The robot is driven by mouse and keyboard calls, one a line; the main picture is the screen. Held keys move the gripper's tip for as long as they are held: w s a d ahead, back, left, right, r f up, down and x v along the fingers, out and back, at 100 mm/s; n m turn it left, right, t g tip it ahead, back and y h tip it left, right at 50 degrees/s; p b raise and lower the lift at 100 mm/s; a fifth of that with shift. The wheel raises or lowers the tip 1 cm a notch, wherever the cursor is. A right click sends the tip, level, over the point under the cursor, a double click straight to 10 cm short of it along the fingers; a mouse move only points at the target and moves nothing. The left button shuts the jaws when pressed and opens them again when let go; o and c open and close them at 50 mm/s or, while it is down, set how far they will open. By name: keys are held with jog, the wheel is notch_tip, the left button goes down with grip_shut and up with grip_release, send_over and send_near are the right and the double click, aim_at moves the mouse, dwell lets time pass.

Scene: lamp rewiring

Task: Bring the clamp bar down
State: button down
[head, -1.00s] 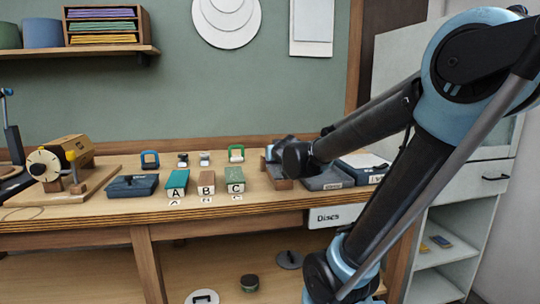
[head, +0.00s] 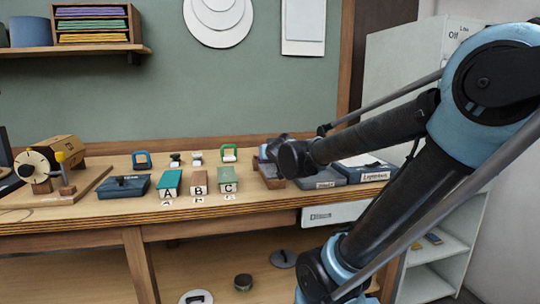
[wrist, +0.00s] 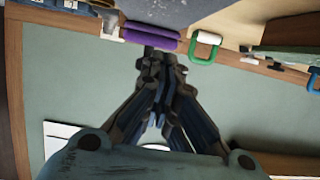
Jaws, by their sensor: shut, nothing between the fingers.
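In the wrist view a thick purple bar (wrist: 151,39), which looks like the clamp bar's grip, lies across the top of the picture beside a grey surface (wrist: 190,10). My gripper (wrist: 158,52) points at it with its fingers together and nothing between them. The fingertips overlap the bar's lower edge in the picture; I cannot tell whether they touch it. In the head view the gripper and most of the clamp are hidden behind my wrist. A brown block (head: 271,181) shows below my wrist on the bench.
Lettered blocks A (head: 168,183), B (head: 198,183) and C (head: 228,180) stand left of my wrist. Dark boxes (head: 362,170) lie to the right.

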jog(key=shift+v, duration=4.6)
jog(key=shift+d, duration=0.15)
jog(key=shift+s, duration=0.1)
